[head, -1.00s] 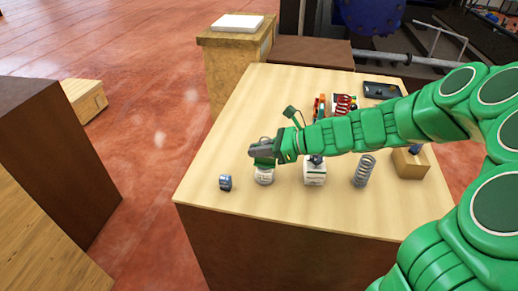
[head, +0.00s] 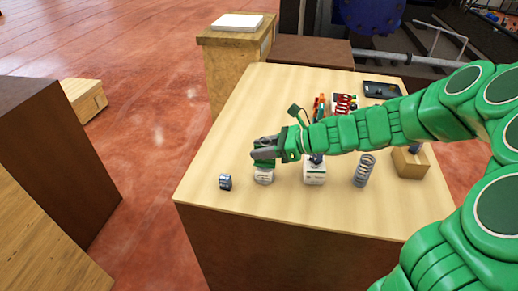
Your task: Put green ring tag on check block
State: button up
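My gripper (head: 264,154) is over the front left of the table, just above a white cylinder (head: 264,177). Dark green shows between the gripper and the cylinder's top; I cannot tell whether it is the green ring tag or part of my fingers. The finger gap is too small to read. No check block can be named for certain. A wooden block (head: 410,167) with a small dark part on it stands at the table's right, and a white block (head: 314,175) with a dark top stands right of the cylinder.
On the table (head: 235,133) are a small dark blue-grey cylinder (head: 225,182), a metal spring (head: 363,171), a red coil (head: 345,103) and a black tray (head: 381,91). My arm crosses above the right half. The table's left part is clear.

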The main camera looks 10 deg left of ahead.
jog(key=v, duration=1.1)
